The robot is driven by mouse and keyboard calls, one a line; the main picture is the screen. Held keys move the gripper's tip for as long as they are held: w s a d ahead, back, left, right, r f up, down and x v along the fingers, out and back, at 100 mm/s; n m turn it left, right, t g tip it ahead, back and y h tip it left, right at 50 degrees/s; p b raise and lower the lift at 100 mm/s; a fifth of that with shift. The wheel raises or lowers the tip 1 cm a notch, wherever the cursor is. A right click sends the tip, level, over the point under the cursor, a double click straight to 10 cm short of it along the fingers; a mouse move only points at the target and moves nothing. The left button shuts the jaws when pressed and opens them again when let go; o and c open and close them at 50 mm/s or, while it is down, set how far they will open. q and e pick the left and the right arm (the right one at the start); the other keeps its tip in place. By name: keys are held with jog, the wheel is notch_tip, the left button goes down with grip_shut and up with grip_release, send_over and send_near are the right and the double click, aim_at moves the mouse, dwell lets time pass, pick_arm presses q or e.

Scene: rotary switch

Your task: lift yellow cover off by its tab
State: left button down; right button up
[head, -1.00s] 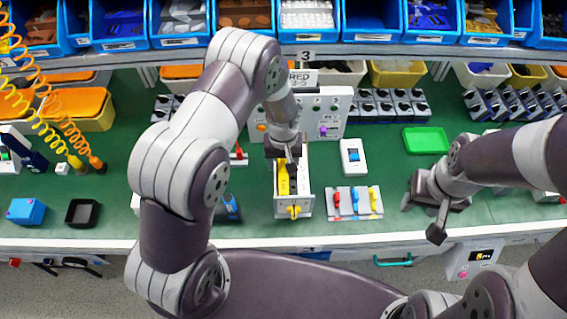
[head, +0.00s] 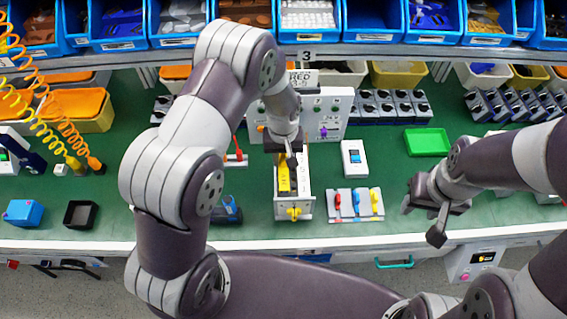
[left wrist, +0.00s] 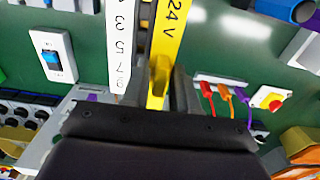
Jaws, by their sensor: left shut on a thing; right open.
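The yellow cover (head: 283,179) is a long strip on a pale upright box (head: 305,192) in the middle of the bench. In the left wrist view the cover (left wrist: 170,38) bears "24 V" and has a raised yellow tab (left wrist: 159,72). My left gripper (head: 288,158) is above the box's far part; in the left wrist view (left wrist: 157,88) its fingers are shut on the tab. I cannot tell whether the cover is clear of the box. A yellow knob (head: 294,213) is on the box's near end. My right gripper (head: 422,217) is open and empty at the right.
A green tray (head: 427,142) lies further right. A blue and black tool (head: 228,210) lies left of the box.

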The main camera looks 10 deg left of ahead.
pick_arm(q)
jog(key=s+d+r+p, duration=0.1)
jog(key=s+d+r, duration=0.1)
jog(key=d+r, duration=0.3)
jog(key=s+d+r+p, duration=0.1)
jog(key=s+d+r, duration=0.1)
jog(key=d+r, duration=0.3)
notch_tip(320, 180, up, 4)
jog(key=shift+s+d+r+p, duration=0.1)
jog(key=shift+s+d+p, duration=0.2)
jog(key=shift+s+d, duration=0.1)
dwell(0.4)
